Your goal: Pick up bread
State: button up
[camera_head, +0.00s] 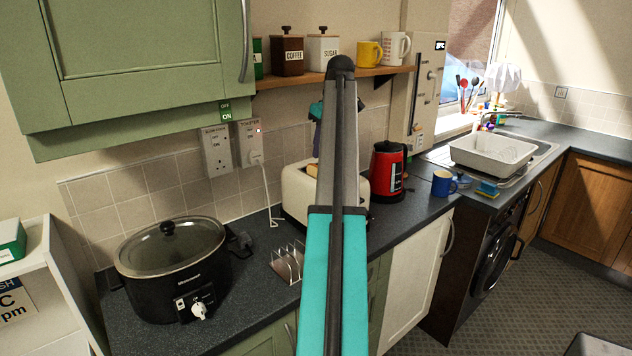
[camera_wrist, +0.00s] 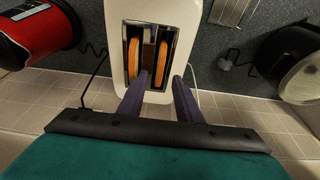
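Two slices of bread stand on edge in the cream toaster's slots. In the wrist view, one slice (camera_wrist: 133,58) is in the left slot and the other (camera_wrist: 162,60) is in the right slot. In the head view, the toaster (camera_head: 296,190) is partly hidden behind my arm, with a bit of bread (camera_head: 312,170) showing at its top. My gripper (camera_wrist: 160,76) is open and empty, its purple fingers apart over the toaster. In the wrist view the fingertips lie either side of the right slice's near end; I cannot tell their height above it.
A red kettle (camera_head: 387,170) stands right of the toaster, and a metal toast rack (camera_head: 288,263) and black slow cooker (camera_head: 172,270) stand left. A wooden shelf (camera_head: 375,72) with canisters and mugs hangs above. A blue mug (camera_head: 442,183) is farther right.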

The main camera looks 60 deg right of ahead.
jog(key=shift+x, duration=1.1)
jog(key=shift+w+p+x, duration=0.1)
jog(key=shift+p+x, duration=0.4)
jog(key=shift+x, duration=0.8)
jog(key=shift+w+p+x, duration=0.15)
jog(key=shift+p+x, duration=0.35)
jog(key=shift+x, duration=0.8)
jog(key=shift+r, duration=0.1)
grip_shut()
